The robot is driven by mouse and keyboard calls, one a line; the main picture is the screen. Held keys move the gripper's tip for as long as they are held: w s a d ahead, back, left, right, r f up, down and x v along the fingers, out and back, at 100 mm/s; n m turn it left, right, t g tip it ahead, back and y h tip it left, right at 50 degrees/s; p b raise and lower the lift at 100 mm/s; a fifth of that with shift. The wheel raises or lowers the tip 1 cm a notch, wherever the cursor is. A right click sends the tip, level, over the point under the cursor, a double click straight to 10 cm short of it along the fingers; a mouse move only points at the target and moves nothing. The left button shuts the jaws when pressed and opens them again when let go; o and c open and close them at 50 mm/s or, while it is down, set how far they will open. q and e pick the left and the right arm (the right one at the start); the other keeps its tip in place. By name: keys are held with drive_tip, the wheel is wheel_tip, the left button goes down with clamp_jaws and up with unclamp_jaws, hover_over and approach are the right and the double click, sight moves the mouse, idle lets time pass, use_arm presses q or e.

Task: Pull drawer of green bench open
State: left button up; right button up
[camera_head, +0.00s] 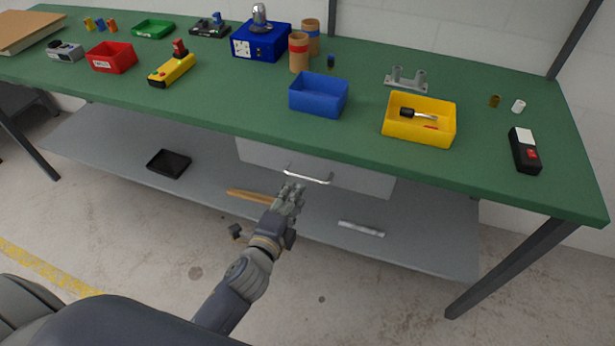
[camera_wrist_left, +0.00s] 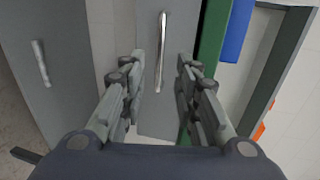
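The green bench (camera_head: 230,107) spans the head view. Its light grey drawer (camera_head: 345,178) hangs under the top and looks shut. The drawer has a silver bar handle (camera_head: 308,177), and the handle also shows in the left wrist view (camera_wrist_left: 162,50). My left gripper (camera_head: 292,190) is just in front of and below the handle. In the left wrist view its fingers (camera_wrist_left: 160,72) are spread apart, with the handle ahead between them and nothing held. I cannot tell any contact with the handle. My right gripper is not in view.
A grey lower shelf (camera_head: 110,141) holds a black tray (camera_head: 168,162), a wooden piece (camera_head: 248,195) and a metal bar (camera_head: 361,228). On the bench top stand a blue bin (camera_head: 318,95), a yellow bin (camera_head: 419,120) and several other items. Bench legs (camera_head: 510,268) stand at the sides.

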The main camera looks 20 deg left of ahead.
sight(304, 176)
use_arm(q)
drive_tip(key=x, duration=0.8)
drive_tip(key=shift+w+f, duration=0.1)
drive_tip(key=shift+w, duration=0.3)
clamp_jaws()
